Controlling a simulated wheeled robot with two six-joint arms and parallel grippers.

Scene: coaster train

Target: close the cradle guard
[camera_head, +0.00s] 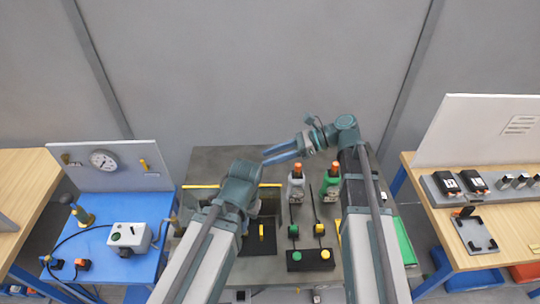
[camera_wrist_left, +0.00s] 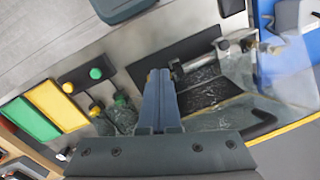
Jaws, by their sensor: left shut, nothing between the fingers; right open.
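The cradle (camera_wrist_left: 200,88) shows in the left wrist view as a dark, textured bed in a metal bench top. A clear panel, which looks like the guard (camera_wrist_left: 268,82), spreads from the right of it and partly overlaps it; its exact angle is hard to tell. In the head view a dark recess with a yellow part (camera_head: 262,231) shows beside my left arm. My left gripper (camera_wrist_left: 160,75) is shut and empty, its blue fingers left of the cradle bed. In the head view my left wrist hides its fingers. My right gripper (camera_head: 268,156) is open and empty above the bench's back.
Two orange-topped devices, one grey (camera_head: 296,188) and one green (camera_head: 330,187), stand on the bench (camera_head: 215,158). A black box with green and yellow buttons (camera_head: 311,260) is at the front. A blue table (camera_head: 165,205) is left; a wooden table (camera_head: 510,225) is right.

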